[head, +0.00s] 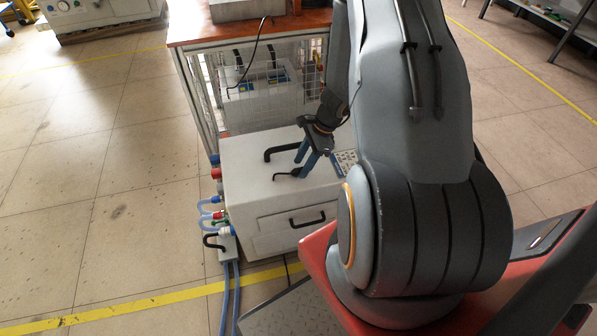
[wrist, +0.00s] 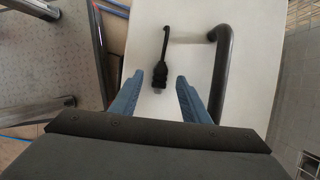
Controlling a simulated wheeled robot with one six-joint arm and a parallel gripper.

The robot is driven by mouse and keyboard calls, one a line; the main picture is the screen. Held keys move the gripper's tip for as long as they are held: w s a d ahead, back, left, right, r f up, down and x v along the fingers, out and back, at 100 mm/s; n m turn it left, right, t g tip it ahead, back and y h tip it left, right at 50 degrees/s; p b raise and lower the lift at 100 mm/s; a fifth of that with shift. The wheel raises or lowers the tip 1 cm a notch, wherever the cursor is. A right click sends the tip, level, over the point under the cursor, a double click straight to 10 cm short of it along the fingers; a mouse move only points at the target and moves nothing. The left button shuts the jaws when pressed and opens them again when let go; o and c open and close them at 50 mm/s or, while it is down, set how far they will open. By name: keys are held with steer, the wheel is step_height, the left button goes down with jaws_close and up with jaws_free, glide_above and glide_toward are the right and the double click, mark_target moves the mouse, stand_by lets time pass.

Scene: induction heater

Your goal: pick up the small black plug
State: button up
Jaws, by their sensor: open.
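The small black plug (wrist: 157,74) lies on the white top of a cabinet, with a short curved black cable leading away from it. In the head view the plug (head: 296,171) is small and partly hidden by my gripper's fingers. My gripper (head: 302,162) is above the cabinet top with its blue fingers pointing down. In the wrist view my gripper (wrist: 156,95) is open, with one blue finger on each side of the plug's near end. The gap between the fingers and the plug is clear on both sides. The exact height above the plug cannot be told.
A black handle (wrist: 222,65) stands on the cabinet top just right of the plug in the wrist view. The white cabinet (head: 245,190) has a drawer handle in front and hoses at its left side. A mesh cage and orange tabletop (head: 235,28) stand behind it.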

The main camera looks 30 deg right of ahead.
steer(key=shift+x, duration=0.95)
steer(key=shift+r, duration=0.1)
jaws_close()
steer(key=shift+r, duration=0.15)
